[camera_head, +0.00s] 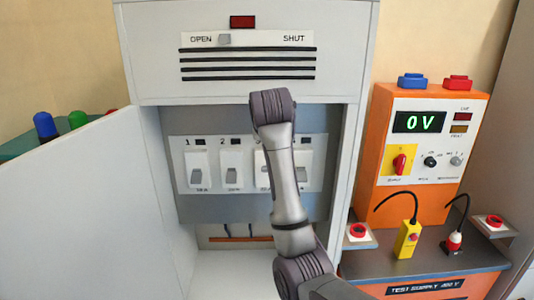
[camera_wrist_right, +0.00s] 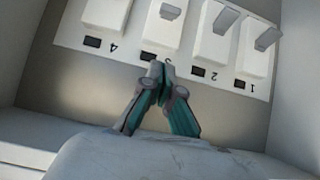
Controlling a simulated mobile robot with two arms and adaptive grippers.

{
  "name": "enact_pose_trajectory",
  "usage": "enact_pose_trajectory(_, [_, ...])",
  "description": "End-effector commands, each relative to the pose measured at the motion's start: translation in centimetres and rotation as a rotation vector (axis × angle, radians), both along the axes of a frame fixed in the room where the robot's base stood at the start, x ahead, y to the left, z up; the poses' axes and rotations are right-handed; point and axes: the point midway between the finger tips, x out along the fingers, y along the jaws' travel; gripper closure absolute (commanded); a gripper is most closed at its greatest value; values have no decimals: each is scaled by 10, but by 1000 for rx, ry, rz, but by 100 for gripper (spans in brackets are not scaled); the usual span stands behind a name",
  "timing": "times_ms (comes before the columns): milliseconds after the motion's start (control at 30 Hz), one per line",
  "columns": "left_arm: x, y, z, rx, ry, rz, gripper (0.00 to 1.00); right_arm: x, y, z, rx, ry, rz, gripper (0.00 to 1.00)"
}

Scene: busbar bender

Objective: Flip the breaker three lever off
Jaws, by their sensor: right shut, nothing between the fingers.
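Breaker three (camera_head: 261,172) is a white switch in the row inside the open cabinet, partly hidden behind my right arm in the head view. In the right wrist view, which sees the row upside down, the breaker three lever (camera_wrist_right: 170,12) is a grey tab near the top edge. My right gripper (camera_wrist_right: 158,72) is shut and empty, its tips at the label edge below breaker three in that picture, short of the lever. Whether the tips touch the panel I cannot tell. The head view hides this gripper behind the arm. My left gripper is not in view.
Breaker two (camera_head: 231,168) and breaker four (camera_head: 305,168) flank breaker three closely; breaker one (camera_head: 199,168) is at the left end. The cabinet door (camera_head: 95,205) stands open at left. An orange test supply (camera_head: 420,195) reading 0 V stands at right.

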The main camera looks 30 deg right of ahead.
Motion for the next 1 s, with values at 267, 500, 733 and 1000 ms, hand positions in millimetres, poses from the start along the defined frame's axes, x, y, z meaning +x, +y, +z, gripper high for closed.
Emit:
enact_pose_trajectory(267, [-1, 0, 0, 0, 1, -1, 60, -1, 0, 1, 1, -1, -1, 100])
enact_pose_trajectory(500, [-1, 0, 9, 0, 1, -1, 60, 10, -7, -8, 0, 4, -2, 100])
enact_pose_trajectory(733, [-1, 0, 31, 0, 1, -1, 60, 41, -25, -35, 1, 6, -1, 100])
enact_pose_trajectory(1000, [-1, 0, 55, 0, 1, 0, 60, 61, -37, -74, 0, 5, 1, 100])
